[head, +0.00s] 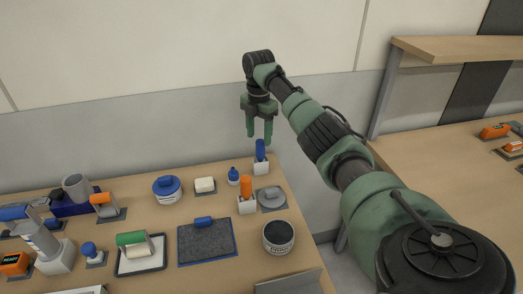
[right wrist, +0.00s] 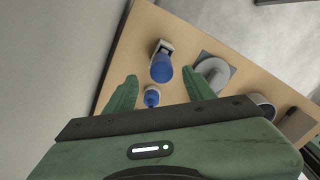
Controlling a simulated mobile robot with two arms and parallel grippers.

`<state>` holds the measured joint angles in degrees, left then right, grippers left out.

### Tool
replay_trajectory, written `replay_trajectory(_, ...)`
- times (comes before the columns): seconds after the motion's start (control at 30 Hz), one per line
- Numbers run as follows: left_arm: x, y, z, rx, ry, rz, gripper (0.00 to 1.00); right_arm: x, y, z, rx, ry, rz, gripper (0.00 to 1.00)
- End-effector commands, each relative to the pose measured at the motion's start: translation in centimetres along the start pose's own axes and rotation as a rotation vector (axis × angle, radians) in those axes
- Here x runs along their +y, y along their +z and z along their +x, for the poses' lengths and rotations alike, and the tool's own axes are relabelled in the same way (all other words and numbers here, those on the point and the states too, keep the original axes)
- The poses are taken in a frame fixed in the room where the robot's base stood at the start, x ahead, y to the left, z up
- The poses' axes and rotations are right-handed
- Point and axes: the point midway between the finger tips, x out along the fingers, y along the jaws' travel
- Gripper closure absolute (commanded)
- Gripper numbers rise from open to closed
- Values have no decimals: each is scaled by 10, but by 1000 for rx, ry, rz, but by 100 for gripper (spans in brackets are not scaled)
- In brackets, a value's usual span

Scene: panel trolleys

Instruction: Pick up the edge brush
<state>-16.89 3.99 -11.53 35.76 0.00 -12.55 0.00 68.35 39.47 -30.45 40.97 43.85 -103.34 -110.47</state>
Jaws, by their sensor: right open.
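A blue-handled tool (head: 260,150) stands upright in a small white holder (head: 261,168) at the table's back right corner; it is likely the edge brush, but its bristles are hidden. My right gripper (head: 259,137) is open and empty, pointing down above the blue handle. In the right wrist view the blue handle (right wrist: 162,68) shows between the open fingers (right wrist: 162,82), apart from them. An orange-handled tool (head: 246,186) stands in another white holder closer to the front. My left gripper is not in view.
A small blue bottle (head: 233,176) and a grey disc on a plate (head: 271,197) are close by the holder. A round tin (head: 278,237) stands at the right edge. The wall (head: 150,130) is close behind. Several tools crowd the table's left side.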

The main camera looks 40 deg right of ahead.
Motion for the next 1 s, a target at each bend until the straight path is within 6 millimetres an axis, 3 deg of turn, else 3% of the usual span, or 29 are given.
replay_trajectory(0.2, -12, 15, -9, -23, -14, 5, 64, -2, 1, 25, 1, -5, 1, 46)
replay_trajectory(0.5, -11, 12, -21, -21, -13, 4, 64, -2, 3, 66, 1, -4, 1, 46)
replay_trajectory(0.8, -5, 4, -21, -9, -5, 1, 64, -2, 3, 72, 0, -2, 1, 46)
replay_trajectory(1.0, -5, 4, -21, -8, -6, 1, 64, -2, 4, 72, 0, -2, 1, 100)
